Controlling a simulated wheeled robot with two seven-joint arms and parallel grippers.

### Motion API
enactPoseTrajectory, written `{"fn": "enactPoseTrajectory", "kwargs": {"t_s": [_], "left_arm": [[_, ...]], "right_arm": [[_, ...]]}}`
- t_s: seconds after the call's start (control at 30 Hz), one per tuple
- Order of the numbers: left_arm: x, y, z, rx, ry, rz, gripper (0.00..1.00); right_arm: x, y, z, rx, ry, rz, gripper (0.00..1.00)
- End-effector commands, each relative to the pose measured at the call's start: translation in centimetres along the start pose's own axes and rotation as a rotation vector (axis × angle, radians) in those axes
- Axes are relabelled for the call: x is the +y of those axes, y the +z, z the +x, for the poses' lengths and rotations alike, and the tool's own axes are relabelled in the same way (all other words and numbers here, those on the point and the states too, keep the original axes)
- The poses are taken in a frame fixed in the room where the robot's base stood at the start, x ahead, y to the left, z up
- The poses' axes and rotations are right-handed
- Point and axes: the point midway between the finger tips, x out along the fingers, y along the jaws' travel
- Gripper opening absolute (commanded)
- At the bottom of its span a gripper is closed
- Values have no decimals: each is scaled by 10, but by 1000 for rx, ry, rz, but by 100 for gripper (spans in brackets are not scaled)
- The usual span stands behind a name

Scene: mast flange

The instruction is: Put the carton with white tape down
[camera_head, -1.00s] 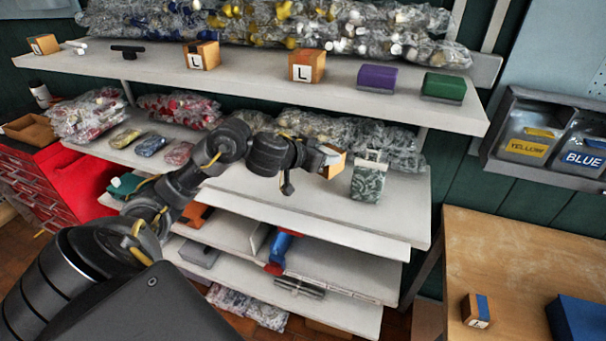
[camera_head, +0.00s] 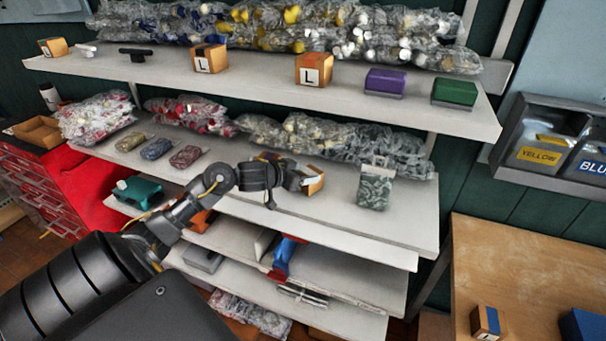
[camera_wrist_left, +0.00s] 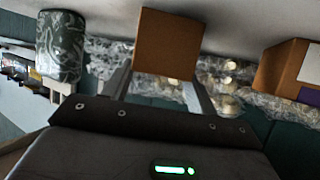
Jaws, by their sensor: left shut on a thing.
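My left gripper (camera_head: 306,178) is shut on a small orange-brown carton (camera_head: 316,181) at the front part of the middle shelf (camera_head: 335,215). In the left wrist view the carton (camera_wrist_left: 168,45) sits between the two fingers of my left gripper (camera_wrist_left: 165,90), with a plain brown face showing. White tape cannot be made out for sure on it. I cannot tell whether its base touches the shelf. My right gripper is not in view.
Clear bags (camera_head: 300,135) line the shelf's back. The wrist view shows another carton (camera_wrist_left: 283,70) with a white label. The upper shelf (camera_head: 425,113) overhangs behind.

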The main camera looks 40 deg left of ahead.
Motion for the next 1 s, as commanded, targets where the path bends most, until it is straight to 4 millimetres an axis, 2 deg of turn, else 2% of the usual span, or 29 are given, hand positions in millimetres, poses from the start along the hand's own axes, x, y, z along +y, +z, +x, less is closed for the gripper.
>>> {"fn": "enactPoseTrajectory", "kwargs": {"t_s": [0.43,0.47,0.6,0.9,1.0], "left_arm": [[0,7,4,3,0,0,24],[0,7,4,2,0,0,62],[0,7,3,1,0,1,80],[0,5,2,2,0,2,81],[-1,6,-4,0,-1,3,81]], "right_arm": [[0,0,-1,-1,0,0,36],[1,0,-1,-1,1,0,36],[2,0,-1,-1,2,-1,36],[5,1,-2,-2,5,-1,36],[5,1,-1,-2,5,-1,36]]}}
